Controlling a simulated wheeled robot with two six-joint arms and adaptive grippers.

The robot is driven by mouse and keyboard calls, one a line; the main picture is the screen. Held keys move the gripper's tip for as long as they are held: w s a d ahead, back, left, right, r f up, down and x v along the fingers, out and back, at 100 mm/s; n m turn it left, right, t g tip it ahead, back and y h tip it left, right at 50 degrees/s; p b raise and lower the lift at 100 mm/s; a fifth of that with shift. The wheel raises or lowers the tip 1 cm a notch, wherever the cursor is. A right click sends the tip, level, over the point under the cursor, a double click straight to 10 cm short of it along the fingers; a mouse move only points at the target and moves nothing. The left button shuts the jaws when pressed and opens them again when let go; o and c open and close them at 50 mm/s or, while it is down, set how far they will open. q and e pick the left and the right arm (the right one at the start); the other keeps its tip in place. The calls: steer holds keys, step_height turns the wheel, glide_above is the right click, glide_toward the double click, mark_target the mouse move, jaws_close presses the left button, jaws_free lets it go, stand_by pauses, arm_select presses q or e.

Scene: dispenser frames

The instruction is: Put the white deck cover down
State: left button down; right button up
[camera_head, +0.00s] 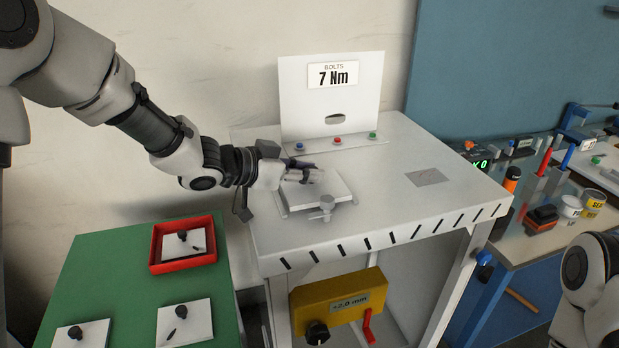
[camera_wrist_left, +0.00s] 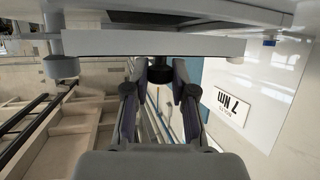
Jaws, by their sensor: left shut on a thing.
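The white deck cover (camera_head: 335,188) is a flat square plate at the front left of the white deck (camera_head: 390,205), beside a small grey fitting (camera_head: 327,203). My left gripper (camera_head: 306,176) is above it. In the left wrist view my left gripper (camera_wrist_left: 159,80) is shut on the black knob (camera_wrist_left: 160,72) of the cover, whose white edge (camera_wrist_left: 150,43) spans the view. I cannot tell whether the cover rests fully on the deck. My right gripper is out of view; only part of that arm shows at the lower right.
An upright panel reading "7 Nm" (camera_head: 332,100) with buttons stands behind the deck. A grey square (camera_head: 428,177) marks its right side. A green table (camera_head: 115,265) at left holds a red tray (camera_head: 182,267) and knobbed plates. A bench with tools is at right.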

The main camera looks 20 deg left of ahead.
mark_target(284, 191)
arm_select(q)
steer(key=shift+w+f, duration=0.1)
steer(key=shift+f, duration=0.15)
steer(key=shift+s+f+b, duration=0.3)
steer(key=shift+f, duration=0.2)
steer(key=c, duration=1)
jaws_free()
steer(key=shift+f, duration=0.1)
steer(key=shift+o, duration=0.2)
steer(key=s+a+r, duration=0.3)
steer(key=shift+s+a+r, duration=0.1)
steer(key=shift+a+r, duration=0.1)
steer(key=shift+r, duration=0.1)
steer(key=p+v, duration=0.1)
steer(key=v, duration=0.5)
steer(key=shift+s+r, duration=0.15)
steer(key=shift+r, duration=0.1)
